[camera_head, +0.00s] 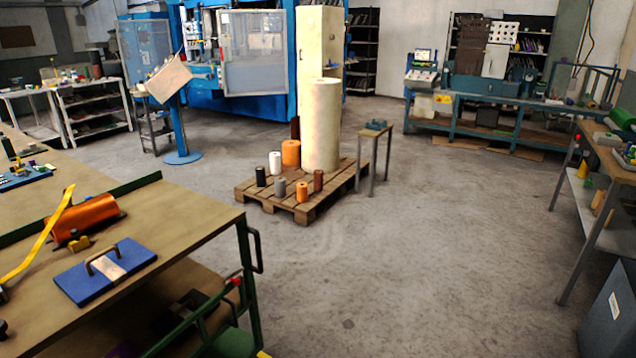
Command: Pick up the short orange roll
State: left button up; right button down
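A small short orange roll (302,191) stands upright at the front edge of a wooden pallet (340,189) on the floor, in the middle of the head view. A larger, thicker orange roll (291,153) stands further back on the same pallet. A shiny copper-orange roll (90,217) lies on its side on the bench at the left. Neither of my grippers is in view.
The pallet also holds black, white (275,163), grey (280,188) and brown (318,180) small rolls and a tall cream roll (322,125). A small table (374,134) stands at its right. A workbench (190,222) fills the left foreground. Floor is clear ahead and right.

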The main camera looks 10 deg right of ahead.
aim_at(302, 188)
jog(key=i+l+z, duration=0.25)
jog(key=i, duration=0.3)
jog(key=i+z, duration=0.25)
jog(key=i, duration=0.25)
jog(key=i+l+z, duration=0.1)
jog(key=i, duration=3.95)
jog(key=l, duration=0.1)
